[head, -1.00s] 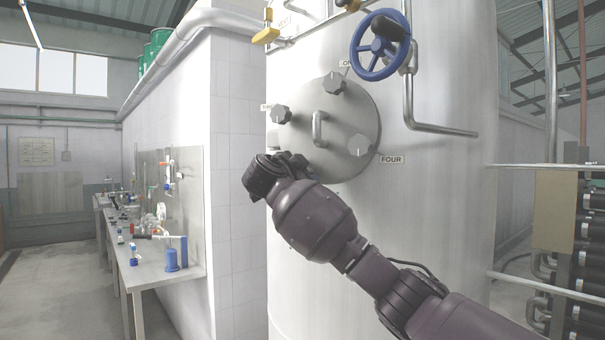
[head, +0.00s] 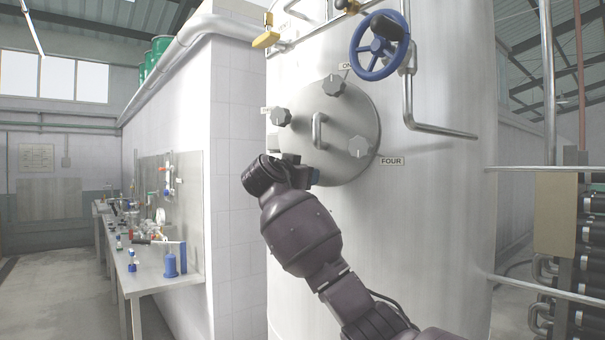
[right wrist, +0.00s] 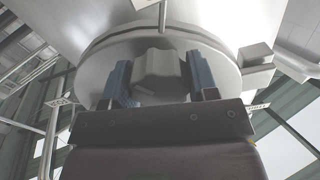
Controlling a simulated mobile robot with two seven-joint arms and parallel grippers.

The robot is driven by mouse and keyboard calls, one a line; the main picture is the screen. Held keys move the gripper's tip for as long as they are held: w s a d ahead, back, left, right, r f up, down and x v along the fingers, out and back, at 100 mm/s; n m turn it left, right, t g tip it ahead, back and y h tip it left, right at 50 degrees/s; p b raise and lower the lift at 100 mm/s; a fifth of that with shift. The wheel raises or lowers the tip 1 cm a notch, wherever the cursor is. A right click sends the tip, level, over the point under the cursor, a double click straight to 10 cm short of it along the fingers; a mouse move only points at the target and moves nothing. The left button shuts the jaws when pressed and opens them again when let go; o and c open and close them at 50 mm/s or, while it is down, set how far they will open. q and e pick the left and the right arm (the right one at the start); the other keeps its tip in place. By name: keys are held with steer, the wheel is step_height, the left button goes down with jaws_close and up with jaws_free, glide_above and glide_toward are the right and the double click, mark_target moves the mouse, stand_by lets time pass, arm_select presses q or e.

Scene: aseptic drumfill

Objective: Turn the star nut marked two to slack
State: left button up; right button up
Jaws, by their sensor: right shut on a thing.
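My right gripper (head: 304,172) is at the lower left of the round steel hatch cover (head: 340,115) on the tank. In the right wrist view its two blue fingers (right wrist: 159,75) are shut on a grey star nut (right wrist: 157,68), one on each side. That nut is hidden behind my gripper in the head view, and I cannot read its mark. The left one's tag (head: 264,110) is too small to read. My left gripper is out of view.
A bar handle (head: 317,130) stands out from the cover's middle. A blue handwheel (head: 379,45) and a bent pipe (head: 440,130) are above right. A steel bench (head: 160,280) with small equipment runs along the left wall.

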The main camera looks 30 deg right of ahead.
steer(key=n+p, duration=0.1)
steer(key=n, duration=0.2)
steer(key=shift+n, duration=0.4)
steer(key=n+p, duration=0.2)
steer(key=n, duration=0.2)
steer(key=shift+n, duration=0.3)
steer(key=n, duration=0.2)
steer(key=shift+n+p, duration=0.35)
steer(key=shift+n, duration=0.05)
steer(key=n, duration=0.3)
steer(key=shift+n+p, duration=0.3)
steer(key=shift+p, duration=0.1)
steer(key=n, duration=0.3)
steer(key=shift+n, duration=0.3)
steer(key=n, duration=0.3)
steer(key=shift+n, duration=0.3)
steer(key=n, duration=0.4)
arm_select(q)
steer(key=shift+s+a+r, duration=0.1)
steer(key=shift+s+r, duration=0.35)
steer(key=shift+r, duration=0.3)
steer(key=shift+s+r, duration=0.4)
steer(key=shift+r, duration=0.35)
arm_select(e)
steer(key=shift+f+n, duration=0.1)
steer(key=shift+n, duration=1.4)
